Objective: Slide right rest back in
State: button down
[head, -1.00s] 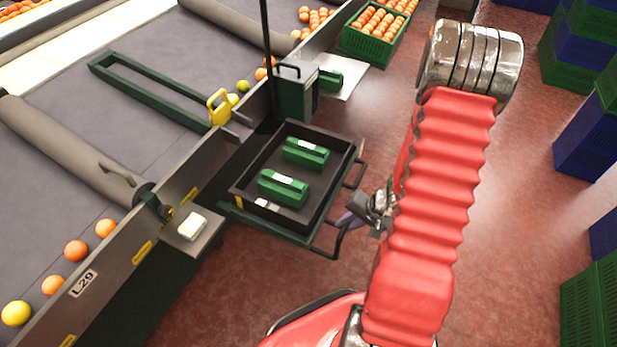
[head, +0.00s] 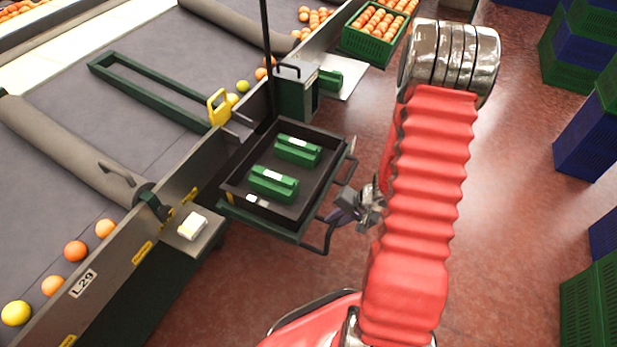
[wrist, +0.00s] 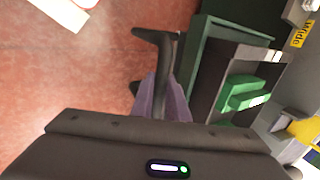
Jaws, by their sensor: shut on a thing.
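A black tray (head: 232,180) rests on a green pull-out frame (head: 262,226) at the side of the conveyor. My gripper (head: 342,207) is at the near handle, partly hidden by my arm. In the wrist view its purple fingers (wrist: 162,100) are closed on the dark handle (wrist: 172,60). Which of the rests this handle belongs to is hard to tell. The green frame (wrist: 207,60) shows beyond it.
Two green blocks (head: 274,183) lie in the tray. A grey-green box (head: 296,92) and a small shelf with a white block (head: 192,226) flank it on the conveyor. Crates (head: 590,130) stand at the right; red floor between is free.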

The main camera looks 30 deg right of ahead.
jog(key=shift+w+a, duration=0.5)
jog(key=shift+w, duration=0.2)
jog(key=shift+w+a, duration=0.45)
jog(key=shift+w, duration=0.25)
jog(key=c, duration=1.4)
grip_release()
jog(key=shift+s, duration=0.1)
jog(key=shift+o, duration=0.2)
notch_tip(320, 180, up, 7)
